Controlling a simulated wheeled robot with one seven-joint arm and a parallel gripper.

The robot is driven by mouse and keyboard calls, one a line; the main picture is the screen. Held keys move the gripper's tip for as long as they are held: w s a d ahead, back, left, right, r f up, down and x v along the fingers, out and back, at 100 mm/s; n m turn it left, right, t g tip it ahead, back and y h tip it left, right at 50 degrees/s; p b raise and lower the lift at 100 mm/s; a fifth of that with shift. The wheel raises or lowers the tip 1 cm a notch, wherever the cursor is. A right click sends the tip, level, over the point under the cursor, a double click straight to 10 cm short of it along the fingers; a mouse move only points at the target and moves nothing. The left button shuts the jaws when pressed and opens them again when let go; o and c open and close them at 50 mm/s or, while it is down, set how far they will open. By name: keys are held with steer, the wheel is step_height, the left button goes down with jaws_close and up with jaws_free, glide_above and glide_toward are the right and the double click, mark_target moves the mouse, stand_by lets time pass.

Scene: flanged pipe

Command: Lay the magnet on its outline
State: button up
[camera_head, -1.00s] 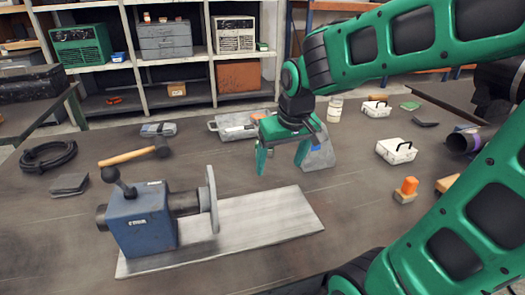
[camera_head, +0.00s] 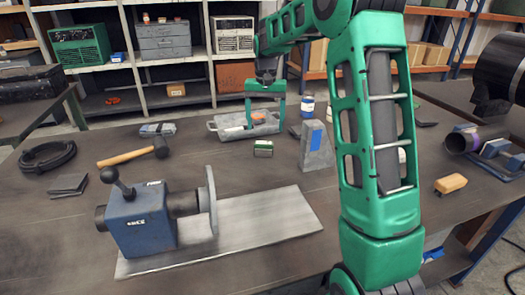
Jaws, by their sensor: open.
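My gripper (camera_head: 265,122) is at the back of the bench, over the grey tray (camera_head: 226,136). Its two green fingers point down and are spread apart. A small orange piece (camera_head: 258,117) shows between the fingers; the view does not show contact. A pale item also lies in the tray. I cannot tell for sure which thing is the magnet. A small green and white block (camera_head: 263,148) sits on the bench just in front of the tray. No drawn outline can be made out from here.
A blue clamp block (camera_head: 142,222) with an upright flange (camera_head: 212,200) stands by a pale plate (camera_head: 270,226). A grey wedge block (camera_head: 316,147) is right of the tray. A hammer (camera_head: 128,157) and coiled cable (camera_head: 47,157) lie left. My arm hides part of the right side.

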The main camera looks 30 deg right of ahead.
mark_target(264, 142)
step_height(264, 142, down, 10)
steer(key=shift+w+a, duration=0.15)
steer(key=c, duration=1.6)
